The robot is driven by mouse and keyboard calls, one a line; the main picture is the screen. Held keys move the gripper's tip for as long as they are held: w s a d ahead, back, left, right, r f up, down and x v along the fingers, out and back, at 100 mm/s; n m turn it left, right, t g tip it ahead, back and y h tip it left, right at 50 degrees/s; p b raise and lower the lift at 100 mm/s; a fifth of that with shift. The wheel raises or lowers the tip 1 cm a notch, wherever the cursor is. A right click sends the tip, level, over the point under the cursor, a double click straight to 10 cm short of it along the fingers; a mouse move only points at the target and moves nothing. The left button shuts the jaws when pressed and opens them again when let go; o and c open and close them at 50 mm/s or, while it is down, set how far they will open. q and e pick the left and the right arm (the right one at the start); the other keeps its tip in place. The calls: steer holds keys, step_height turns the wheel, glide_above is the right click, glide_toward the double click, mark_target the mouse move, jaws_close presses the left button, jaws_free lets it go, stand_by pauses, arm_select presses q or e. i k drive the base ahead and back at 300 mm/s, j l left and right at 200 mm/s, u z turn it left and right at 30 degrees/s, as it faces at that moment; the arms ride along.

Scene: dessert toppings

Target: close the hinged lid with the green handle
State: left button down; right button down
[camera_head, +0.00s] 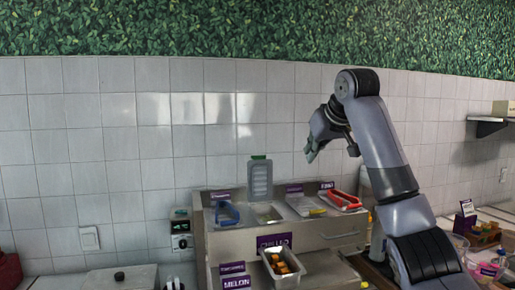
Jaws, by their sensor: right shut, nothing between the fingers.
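The hinged lid (259,181) with the green handle (258,157) stands upright, open, at the back of the steel topping counter. It is a grey, translucent panel with the handle at its top edge. The open bin (267,214) lies in front of its foot. My right gripper (312,156) is shut and empty, in the air to the right of the lid and at about its handle's height in the picture. It appears apart from the lid. My left gripper is not in view.
On the same counter are a blue-handled bin (227,214) to the left, a yellow-handled lid (306,207) and a red-handled lid (343,200) to the right. A steel pan (292,278) with orange pieces stands in front. A tiled wall (150,150) is behind.

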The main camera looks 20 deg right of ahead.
mark_target(259, 169)
steer(key=i+l, duration=0.1)
steer(key=i, duration=1.25)
